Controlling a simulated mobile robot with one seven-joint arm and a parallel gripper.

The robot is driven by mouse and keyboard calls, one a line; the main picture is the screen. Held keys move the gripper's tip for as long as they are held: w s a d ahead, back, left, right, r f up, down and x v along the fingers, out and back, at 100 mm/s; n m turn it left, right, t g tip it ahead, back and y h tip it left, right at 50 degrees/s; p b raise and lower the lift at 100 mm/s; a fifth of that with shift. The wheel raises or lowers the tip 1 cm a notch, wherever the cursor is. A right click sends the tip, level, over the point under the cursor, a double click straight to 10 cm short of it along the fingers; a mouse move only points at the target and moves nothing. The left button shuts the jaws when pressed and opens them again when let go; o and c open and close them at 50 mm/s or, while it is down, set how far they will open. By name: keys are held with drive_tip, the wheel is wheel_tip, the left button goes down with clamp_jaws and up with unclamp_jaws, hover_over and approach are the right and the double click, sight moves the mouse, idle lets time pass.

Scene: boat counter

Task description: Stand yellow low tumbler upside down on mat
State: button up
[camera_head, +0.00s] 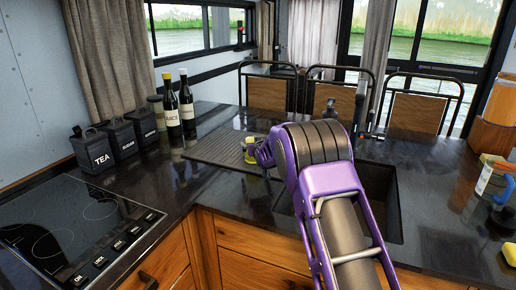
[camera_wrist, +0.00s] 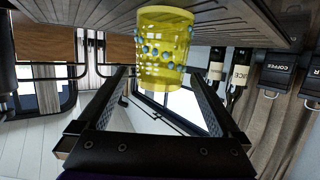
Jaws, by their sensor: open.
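The yellow low tumbler (camera_wrist: 162,48) has blue dots and stands on the dark ribbed mat (camera_head: 215,148). The wrist view is turned over, with the mat (camera_wrist: 80,14) along its top. The tumbler's wider end faces the mat and its narrower end points away, so it looks upside down. In the head view the tumbler (camera_head: 249,150) is partly hidden by my gripper (camera_head: 262,155). My gripper (camera_wrist: 160,73) is open, with its fingertips spread either side of the tumbler's narrower end and a visible gap on each side.
Two dark bottles (camera_head: 186,103) and several black canisters (camera_head: 97,150) stand left of the mat. A cooktop (camera_head: 75,225) is at front left. The sink (camera_head: 378,185) lies to the right, partly behind my arm. A mug (camera_head: 487,180) stands at far right.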

drive_tip(key=shift+v, duration=3.1)
